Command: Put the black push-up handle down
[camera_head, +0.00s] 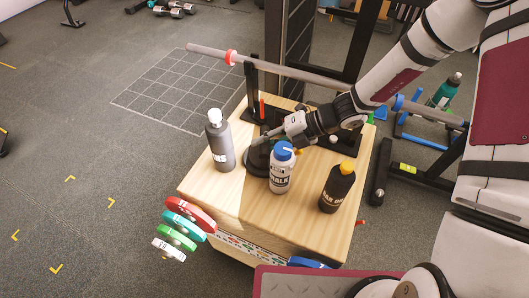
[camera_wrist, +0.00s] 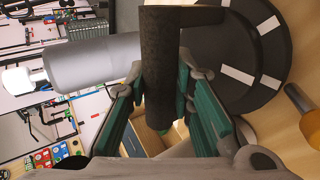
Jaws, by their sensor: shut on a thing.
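The black push-up handle has a dark round base (camera_head: 256,160) on or just above the wooden top, between the grey bottle and the white chalk bottle; I cannot tell if it touches. In the wrist view its base with white strips (camera_wrist: 236,72) is at the upper right, and its dark foam grip (camera_wrist: 160,45) runs down between the fingers. My gripper (camera_wrist: 162,88) is shut on the grip. In the head view my gripper (camera_head: 263,139) is above the base, and the chalk bottle partly hides the handle's right side.
A grey bottle (camera_head: 220,146) stands close left, a white chalk bottle (camera_head: 280,174) in front, and a black bottle (camera_head: 337,188) at right on the wooden top (camera_head: 240,197). A barbell (camera_head: 300,72) crosses behind. The left front of the top is clear.

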